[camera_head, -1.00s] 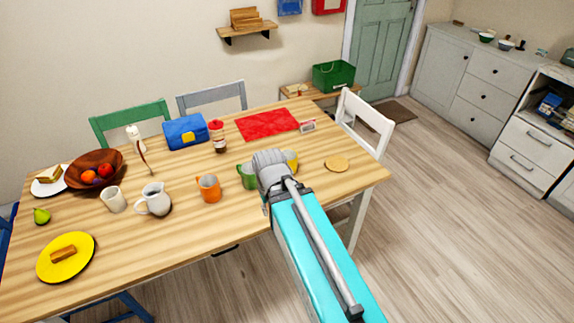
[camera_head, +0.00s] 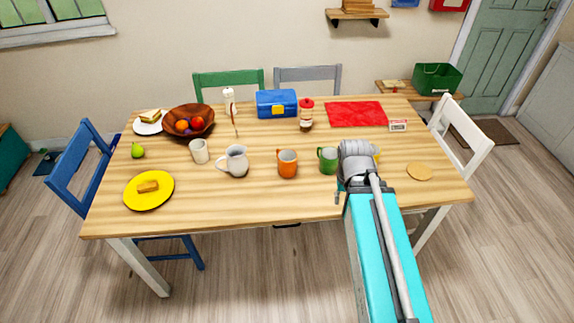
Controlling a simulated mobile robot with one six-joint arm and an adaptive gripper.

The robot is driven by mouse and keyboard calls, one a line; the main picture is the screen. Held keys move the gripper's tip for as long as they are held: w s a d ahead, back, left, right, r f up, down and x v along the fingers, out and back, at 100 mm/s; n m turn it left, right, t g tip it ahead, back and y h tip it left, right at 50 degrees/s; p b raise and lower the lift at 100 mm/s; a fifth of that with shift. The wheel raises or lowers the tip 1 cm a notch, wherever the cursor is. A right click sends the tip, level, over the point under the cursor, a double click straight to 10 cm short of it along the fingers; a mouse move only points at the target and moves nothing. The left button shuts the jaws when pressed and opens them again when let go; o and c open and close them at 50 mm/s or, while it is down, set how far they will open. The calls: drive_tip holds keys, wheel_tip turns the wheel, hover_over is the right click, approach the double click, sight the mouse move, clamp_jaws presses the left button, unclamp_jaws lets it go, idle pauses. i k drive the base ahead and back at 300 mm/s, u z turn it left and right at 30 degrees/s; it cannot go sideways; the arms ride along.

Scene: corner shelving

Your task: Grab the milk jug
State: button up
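The milk jug (camera_head: 236,161) is a white-grey pitcher with a handle on its left side. It stands upright on the wooden table (camera_head: 255,208), between a cream cup (camera_head: 199,151) on its left and an orange mug (camera_head: 287,164) on its right. My turquoise arm reaches in from the lower right, and its grey end is over the right part of the table, beside a green mug (camera_head: 327,160). That end is well to the right of the jug and apart from it. My gripper's fingers are hidden behind the arm's end, so their state does not show.
A yellow plate (camera_head: 160,200) with a piece of food lies front left. A wooden fruit bowl (camera_head: 205,130), a blue lunch box (camera_head: 270,110) and a sauce bottle (camera_head: 306,120) stand further back. The table in front of the jug is clear. Chairs surround the table.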

sight(238, 166)
drive_tip(key=u, duration=0.05)
drive_tip(key=k, duration=0.5)
drive_tip(key=u, duration=0.9)
drive_tip(key=i, duration=0.65)
drive_tip(key=z, duration=0.05)
